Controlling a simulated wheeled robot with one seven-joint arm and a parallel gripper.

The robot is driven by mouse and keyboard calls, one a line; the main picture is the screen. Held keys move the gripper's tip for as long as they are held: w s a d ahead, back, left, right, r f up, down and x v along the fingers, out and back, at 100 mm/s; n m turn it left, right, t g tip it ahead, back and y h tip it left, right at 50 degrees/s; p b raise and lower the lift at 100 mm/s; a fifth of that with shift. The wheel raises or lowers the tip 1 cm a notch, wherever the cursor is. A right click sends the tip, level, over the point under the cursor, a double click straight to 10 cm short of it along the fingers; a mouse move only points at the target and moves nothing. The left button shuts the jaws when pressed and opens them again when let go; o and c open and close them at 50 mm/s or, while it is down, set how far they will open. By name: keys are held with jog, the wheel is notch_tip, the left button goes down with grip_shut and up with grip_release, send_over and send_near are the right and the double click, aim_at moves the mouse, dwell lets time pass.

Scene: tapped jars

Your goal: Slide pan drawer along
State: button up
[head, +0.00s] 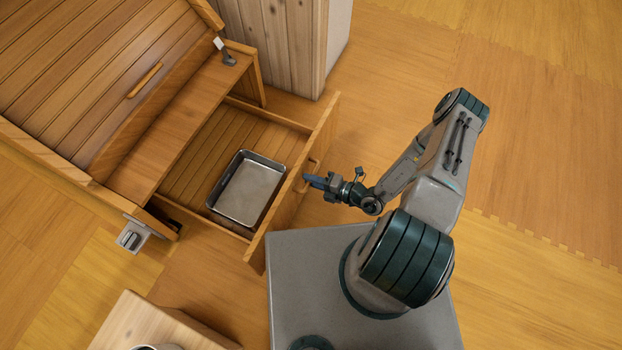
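The pan drawer (290,192) is pulled out from the wooden cabinet, with its front panel standing clear of the cabinet body. A grey metal pan (248,188) lies inside on the slatted drawer floor. The drawer's wooden handle (312,168) is on the outer face of the front panel. My gripper (312,180) is at the handle, with its fingers pointing left toward the panel. The fingers overlap the handle area, and I cannot tell whether they are closed around it.
The slatted wooden cabinet (85,75) fills the upper left. A tall wooden unit (280,40) stands behind the drawer. A wooden block or stand (150,325) is at the bottom left, near the drawer's front corner. The floor to the right is clear.

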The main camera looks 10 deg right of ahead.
jog(key=shift+a, duration=0.1)
jog(key=p+v, duration=0.2)
jog(key=v, duration=1.2)
jog(key=shift+a+p, duration=0.1)
jog(key=shift+p, duration=0.2)
jog(key=w+r+n+g+h+p, duration=0.2)
jog(key=r+n+g+p, duration=0.35)
jog(key=r+n, duration=0.9)
jog(key=w+r+n+g+h+p, duration=0.1)
jog(key=w+r+n+g+p, duration=0.35)
jog(key=r, duration=1.75)
jog(key=s+a+r+n+t+h+p, duration=0.1)
jog(key=s+r+n+h+p, duration=0.4)
jog(key=r, duration=1.3)
jog(key=s+a+r+n+t+h+p, duration=0.1)
jog(key=s+r+n+t+h+p, duration=0.2)
jog(key=r+n+p, duration=0.8)
notch_tip(320, 180, up, 8)
jog(key=s+n+h, duration=0.2)
jog(key=n, duration=0.5)
jog(key=shift+t, duration=0.4)
jog(key=shift+s, duration=0.15)
